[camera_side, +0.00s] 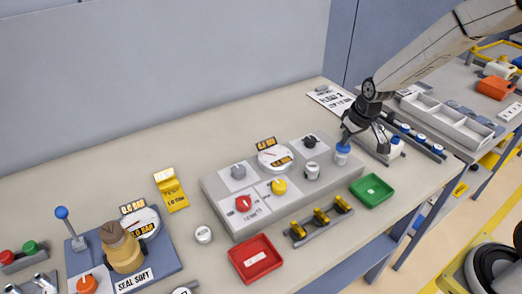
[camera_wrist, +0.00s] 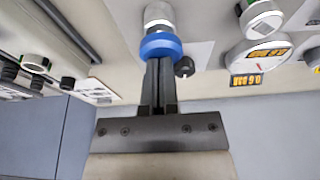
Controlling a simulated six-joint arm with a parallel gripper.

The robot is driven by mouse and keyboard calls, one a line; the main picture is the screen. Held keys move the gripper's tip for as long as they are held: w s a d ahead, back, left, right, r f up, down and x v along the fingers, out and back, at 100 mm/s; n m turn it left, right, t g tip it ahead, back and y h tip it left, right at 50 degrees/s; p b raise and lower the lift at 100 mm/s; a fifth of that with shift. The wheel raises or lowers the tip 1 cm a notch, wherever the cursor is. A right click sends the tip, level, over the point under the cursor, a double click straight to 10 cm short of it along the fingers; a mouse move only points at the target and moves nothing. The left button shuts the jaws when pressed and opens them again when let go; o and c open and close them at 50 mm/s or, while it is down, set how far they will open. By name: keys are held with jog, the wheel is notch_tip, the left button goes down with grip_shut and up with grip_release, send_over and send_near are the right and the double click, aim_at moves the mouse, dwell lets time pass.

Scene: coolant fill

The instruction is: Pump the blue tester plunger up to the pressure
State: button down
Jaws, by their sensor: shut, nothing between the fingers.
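The blue plunger (camera_side: 343,148) is the blue cap on a pale cylinder at the right end of the grey tester panel (camera_side: 214,188). In the wrist view the blue plunger (camera_wrist: 161,46) sits right at the tips of my gripper (camera_wrist: 158,64), whose fingers are shut together with nothing between them. In the side view my gripper (camera_side: 350,133) is just above the plunger; I cannot tell for sure whether they touch. A round gauge (camera_side: 275,158) on the panel has yellow displays; the wrist view shows the gauge (camera_wrist: 258,55) with a display that seems to read 0.6 bar.
A green tray (camera_side: 372,190) and a red tray (camera_side: 255,258) lie in front of the panel. A blue-capped bottle (camera_side: 395,147) and a rail stand right of my gripper.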

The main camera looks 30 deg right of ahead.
jog(key=w+v, duration=0.1)
jog(key=v, duration=1.1)
jog(key=shift+r, duration=0.5)
jog(key=shift+s, duration=0.15)
dwell(0.5)
notch_tip(320, 180, up, 3)
jog(key=shift+s+a+f, duration=0.1)
jog(key=shift+a+f, duration=0.05)
jog(key=shift+f, duration=0.05)
jog(key=shift+f, duration=0.15)
jog(key=x, duration=1.2)
jog(key=shift+s+f, duration=0.2)
jog(key=shift+s, duration=0.15)
jog(key=shift+f, duration=0.7)
